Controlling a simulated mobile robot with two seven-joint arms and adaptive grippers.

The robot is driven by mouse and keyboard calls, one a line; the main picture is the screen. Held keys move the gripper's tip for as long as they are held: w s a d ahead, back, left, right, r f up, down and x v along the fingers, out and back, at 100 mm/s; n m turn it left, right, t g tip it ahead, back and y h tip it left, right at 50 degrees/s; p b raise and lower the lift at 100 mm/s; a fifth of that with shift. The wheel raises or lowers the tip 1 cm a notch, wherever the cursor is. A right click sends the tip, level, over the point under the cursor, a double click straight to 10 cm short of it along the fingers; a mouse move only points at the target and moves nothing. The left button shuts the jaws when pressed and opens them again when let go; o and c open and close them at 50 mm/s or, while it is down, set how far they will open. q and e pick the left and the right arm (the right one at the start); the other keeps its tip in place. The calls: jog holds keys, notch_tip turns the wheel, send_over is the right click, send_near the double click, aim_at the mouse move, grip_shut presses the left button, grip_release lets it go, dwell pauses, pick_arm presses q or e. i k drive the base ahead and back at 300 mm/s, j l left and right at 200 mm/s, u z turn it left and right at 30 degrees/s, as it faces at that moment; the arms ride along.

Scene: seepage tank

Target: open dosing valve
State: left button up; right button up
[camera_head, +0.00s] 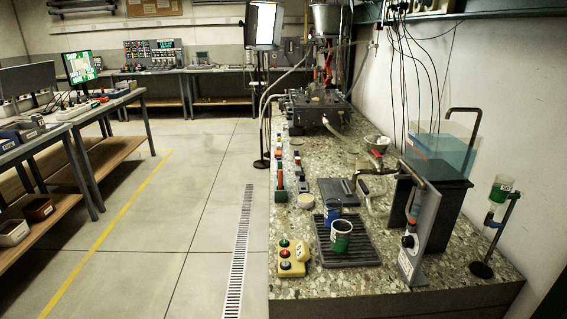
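Neither of my grippers shows in the head view. No part labelled as the dosing valve can be read at this size. A small tap with a red handle (376,153) sits above the counter, left of the water tank. An upright grey panel (426,222) at the front right carries a dark knob with some orange (408,241). I cannot tell whether any of these is open or shut.
A clear water tank (441,150) stands on a black support. The speckled counter (455,292) bears a black drain grate (350,252) with a green-and-white cup (340,237) and a blue cup (332,212). A yellow button box (292,258) sits front left. The floor to the left is clear.

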aim_at(494, 225)
jog(key=z, duration=1.3)
